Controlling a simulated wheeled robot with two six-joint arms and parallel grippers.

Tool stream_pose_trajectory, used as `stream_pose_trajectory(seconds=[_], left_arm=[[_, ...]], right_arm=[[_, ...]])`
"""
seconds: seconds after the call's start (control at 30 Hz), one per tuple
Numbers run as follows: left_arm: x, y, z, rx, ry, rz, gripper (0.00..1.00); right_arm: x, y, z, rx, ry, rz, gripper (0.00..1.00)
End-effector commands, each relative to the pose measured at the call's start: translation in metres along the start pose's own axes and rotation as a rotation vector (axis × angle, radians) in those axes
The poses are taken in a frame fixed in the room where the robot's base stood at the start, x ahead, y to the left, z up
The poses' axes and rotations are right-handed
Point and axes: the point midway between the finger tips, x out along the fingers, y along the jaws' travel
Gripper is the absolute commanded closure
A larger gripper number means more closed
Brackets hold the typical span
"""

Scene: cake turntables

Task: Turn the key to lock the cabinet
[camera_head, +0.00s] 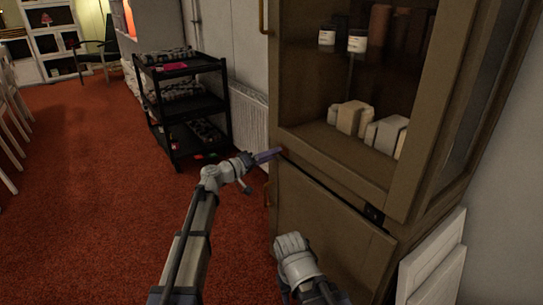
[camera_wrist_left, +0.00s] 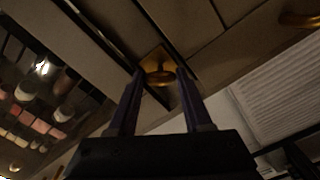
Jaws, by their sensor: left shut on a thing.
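The cabinet (camera_head: 330,228) is a tall brown unit with a glass-fronted upper part and a closed lower door. My left gripper (camera_head: 279,151) reaches its left front edge, near the seam between upper and lower parts. In the left wrist view, a brass key (camera_wrist_left: 160,77) stands at a small gold plate on the cabinet front, between the tips of my left gripper (camera_wrist_left: 158,80), which is shut on it. In the head view the key is too small and covered to make out. My right arm shows at the bottom, but its fingers are not visible.
A black shelf cart (camera_head: 186,106) stands left of the cabinet, with a white radiator (camera_head: 248,115) beside it. White panels (camera_head: 432,262) lean at the cabinet's right. Jars and pale blocks stand inside the cabinet.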

Motion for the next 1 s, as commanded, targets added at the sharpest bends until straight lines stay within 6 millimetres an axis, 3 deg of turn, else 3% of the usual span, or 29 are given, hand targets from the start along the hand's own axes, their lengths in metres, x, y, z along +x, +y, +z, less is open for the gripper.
stream_pose_trajectory(seconds=[0.5,1.0], left_arm=[[-0.0005,-0.0004,-0.0001,-0.432,0.0,-0.001,1.0],[-0.0006,-0.0005,-0.0001,-0.611,0.0,-0.001,1.0]], right_arm=[[0.0001,0.0,0.0,0.0,0.0,0.0,0.5],[0.0001,0.0,0.0,0.0,0.0,0.0,0.5]])
